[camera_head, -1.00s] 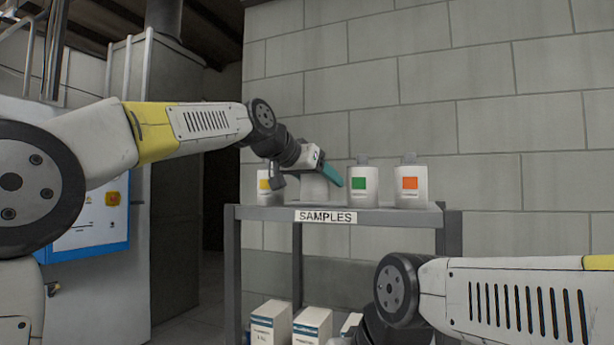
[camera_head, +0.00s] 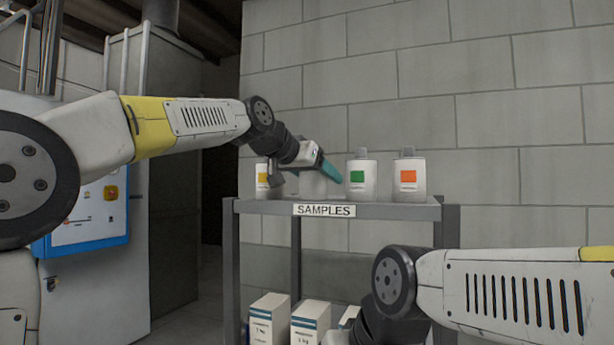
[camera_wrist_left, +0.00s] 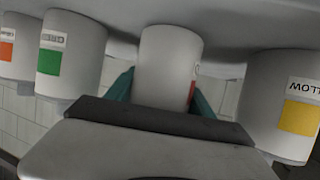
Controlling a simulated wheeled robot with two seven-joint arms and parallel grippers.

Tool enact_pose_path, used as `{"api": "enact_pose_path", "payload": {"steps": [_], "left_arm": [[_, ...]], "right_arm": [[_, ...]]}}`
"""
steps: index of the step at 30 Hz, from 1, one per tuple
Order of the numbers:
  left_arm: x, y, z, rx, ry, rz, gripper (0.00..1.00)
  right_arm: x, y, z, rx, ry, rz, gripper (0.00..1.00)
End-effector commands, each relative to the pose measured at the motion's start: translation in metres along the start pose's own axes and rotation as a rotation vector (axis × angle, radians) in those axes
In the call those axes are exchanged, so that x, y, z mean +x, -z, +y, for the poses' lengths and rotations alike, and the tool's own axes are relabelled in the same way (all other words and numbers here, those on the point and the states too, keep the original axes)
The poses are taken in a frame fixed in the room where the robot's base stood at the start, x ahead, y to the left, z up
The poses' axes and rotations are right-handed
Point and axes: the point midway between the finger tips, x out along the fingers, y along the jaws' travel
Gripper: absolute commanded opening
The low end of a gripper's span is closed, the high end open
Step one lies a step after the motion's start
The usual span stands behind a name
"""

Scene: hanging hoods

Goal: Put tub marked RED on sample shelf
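A pale tub (camera_head: 313,186) with a strip of red label, its word not readable, is at the left part of the sample shelf (camera_head: 379,211). In the left wrist view, the tub (camera_wrist_left: 168,65) sits between my teal fingers, both close against its sides. Its base meets or nearly meets the shelf surface. My left gripper (camera_head: 327,172) reaches in from the left and hides part of the tub. A yellow-labelled tub (camera_head: 262,181) stands to its left and a green-labelled tub (camera_head: 361,190) to its right. My right gripper is out of view.
An orange-labelled tub (camera_head: 409,188) stands farther right on the shelf. White boxes (camera_head: 269,318) are on a lower level. A block wall is behind the shelf. My right forearm is in front, at lower right. A cabinet with a blue-edged panel (camera_head: 90,238) is at left.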

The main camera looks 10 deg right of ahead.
Motion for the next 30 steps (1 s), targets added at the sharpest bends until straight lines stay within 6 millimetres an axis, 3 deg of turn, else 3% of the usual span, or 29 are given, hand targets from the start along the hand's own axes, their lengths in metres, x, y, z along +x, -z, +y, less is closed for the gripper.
{"api": "enact_pose_path", "payload": {"steps": [1, 3, 14, 24, 30], "left_arm": [[0.0, 0.001, 0.0, 0.0, 0.0, 0.001, 0.73], [0.0, 0.001, 0.0, 0.0, 0.0, 0.001, 0.85], [-0.004, 0.0, -0.001, -0.001, 0.001, 0.0, 0.85], [-0.059, 0.001, -0.001, 0.0, 0.005, 0.001, 0.85], [-0.076, 0.0, 0.0, -0.001, 0.001, 0.0, 0.85]], "right_arm": [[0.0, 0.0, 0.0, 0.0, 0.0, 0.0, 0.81], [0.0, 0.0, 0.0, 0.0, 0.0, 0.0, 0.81], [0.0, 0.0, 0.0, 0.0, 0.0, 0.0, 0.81], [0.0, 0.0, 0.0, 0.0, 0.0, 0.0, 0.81], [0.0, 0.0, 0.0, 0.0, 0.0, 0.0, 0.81]]}}
